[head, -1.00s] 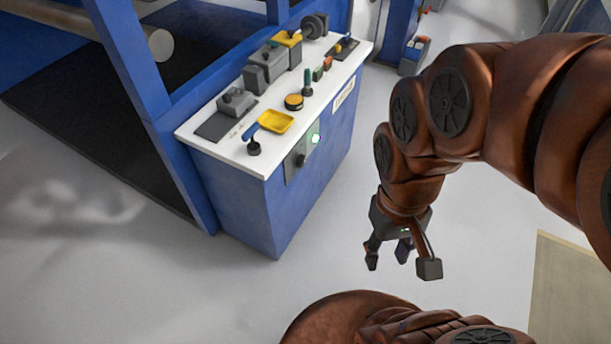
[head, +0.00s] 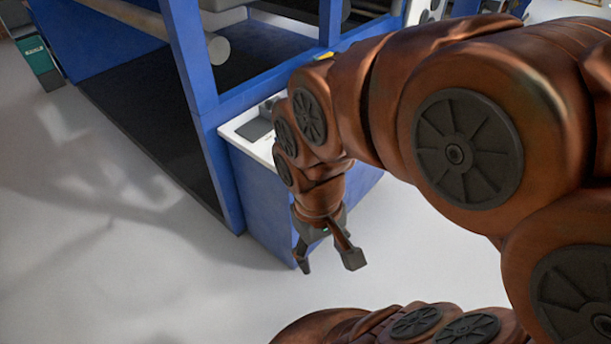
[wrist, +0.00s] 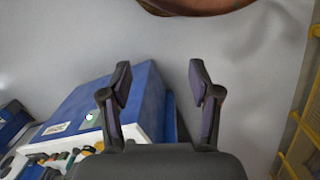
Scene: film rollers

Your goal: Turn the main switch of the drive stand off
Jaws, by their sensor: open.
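The blue drive stand (head: 262,200) with a white top stands left of centre in the head view, largely covered by my arm. The main switch is hidden there. In the wrist view the stand (wrist: 135,95) lies at lower left, with a lit green lamp (wrist: 90,117) on its blue side. I cannot make out the switch in that view. My gripper (head: 328,262) hangs in front of the stand in the head view, fingers pointing down. In the wrist view its two fingers (wrist: 160,85) are spread with nothing between them.
Several small controls (wrist: 70,157) line the stand's top in the wrist view. A yellow frame (wrist: 303,135) is at the right edge there. In the head view, a blue machine frame (head: 190,110) rises behind the stand. Grey floor at lower left is clear.

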